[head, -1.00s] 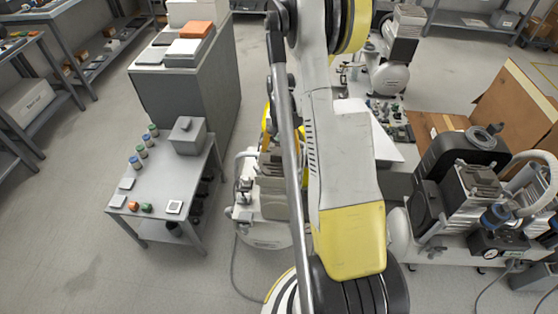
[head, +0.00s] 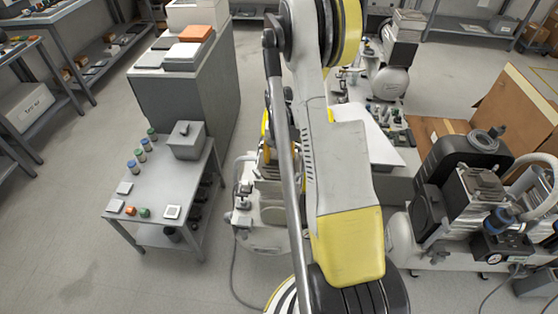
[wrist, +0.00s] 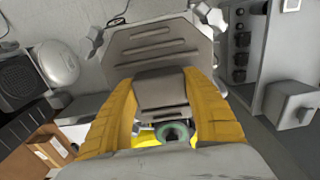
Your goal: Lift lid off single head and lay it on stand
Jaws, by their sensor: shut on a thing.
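My gripper (wrist: 162,100) has its yellow fingers closed on both sides of a grey block, which joins a grey ribbed plate that looks like the lid (wrist: 160,45). Light metal pieces show at the plate's far corners. I cannot tell whether the lid is clear of the head beneath it. In the head view the single-head compressor (head: 258,212) stands on the floor behind my arm, which hides much of it and most of the gripper. The low grey table (head: 150,200), perhaps the stand, is to its left.
On the table are a grey box with a knob (head: 186,140), several small jars and small pads. The box also shows in the wrist view (wrist: 292,104). A tall grey cabinet (head: 190,95) stands behind. A larger compressor (head: 470,190) is at right. Floor at front left is clear.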

